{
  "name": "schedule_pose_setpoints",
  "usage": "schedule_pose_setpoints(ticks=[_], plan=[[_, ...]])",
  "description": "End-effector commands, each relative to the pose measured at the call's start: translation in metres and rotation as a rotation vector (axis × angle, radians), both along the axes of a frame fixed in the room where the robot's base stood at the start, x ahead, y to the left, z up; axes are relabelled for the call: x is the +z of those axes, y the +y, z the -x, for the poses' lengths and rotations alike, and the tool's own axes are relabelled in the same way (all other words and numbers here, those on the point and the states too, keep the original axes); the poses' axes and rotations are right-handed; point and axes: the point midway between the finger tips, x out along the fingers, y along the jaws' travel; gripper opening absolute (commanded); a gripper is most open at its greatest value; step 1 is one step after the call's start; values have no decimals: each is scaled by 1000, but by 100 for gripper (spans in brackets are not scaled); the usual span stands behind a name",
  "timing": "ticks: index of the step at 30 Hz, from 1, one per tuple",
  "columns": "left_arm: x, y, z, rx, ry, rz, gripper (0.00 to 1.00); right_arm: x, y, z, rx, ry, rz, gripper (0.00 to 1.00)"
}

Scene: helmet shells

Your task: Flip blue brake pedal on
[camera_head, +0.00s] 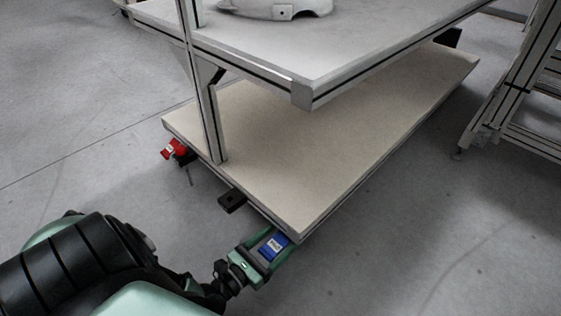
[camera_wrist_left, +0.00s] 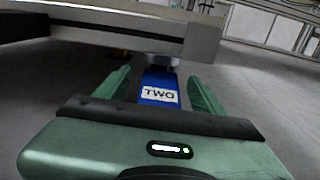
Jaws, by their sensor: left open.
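The blue brake pedal (camera_head: 273,246) sticks out from under the near corner of the cart's lower shelf. In the left wrist view the blue pedal (camera_wrist_left: 160,90) carries a white label reading "TWO". My left gripper (camera_head: 278,243) is at the pedal, its green fingers open on either side of it. In the left wrist view the left gripper (camera_wrist_left: 160,88) has one finger left and one finger right of the pedal, with gaps visible. Whether a finger touches it I cannot tell. The pedal's far end is hidden under the shelf. My right gripper is not in view.
A red brake pedal (camera_head: 173,149) sits at the cart's left corner. The cart's beige lower shelf (camera_head: 300,150) is empty; its upper shelf (camera_head: 330,45) holds a white shell (camera_head: 275,8). Another metal frame (camera_head: 520,80) stands at right. Grey floor is clear around the cart.

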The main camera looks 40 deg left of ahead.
Motion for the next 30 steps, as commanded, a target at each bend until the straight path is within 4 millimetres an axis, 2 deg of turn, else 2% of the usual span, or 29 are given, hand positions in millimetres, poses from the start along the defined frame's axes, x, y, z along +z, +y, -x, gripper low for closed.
schedule_pose_setpoints(ticks=[4, 12, 14, 18, 20, 25, 30], plan=[[-1, -1, -11, -1, -1, -1, 69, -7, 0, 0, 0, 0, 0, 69], [1, -1, -13, -1, 1, 0, 69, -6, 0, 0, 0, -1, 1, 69], [1, -2, -13, -1, 1, -1, 55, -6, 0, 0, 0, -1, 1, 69], [0, -1, -13, -1, 1, -1, 16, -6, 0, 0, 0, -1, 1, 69], [0, -1, -13, -1, 1, -1, 0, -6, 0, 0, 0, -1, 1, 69], [-3, -2, -13, 0, -11, 1, 0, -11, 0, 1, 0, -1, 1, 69], [-12, -2, -13, 2, -109, 9, 0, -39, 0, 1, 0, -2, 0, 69]])
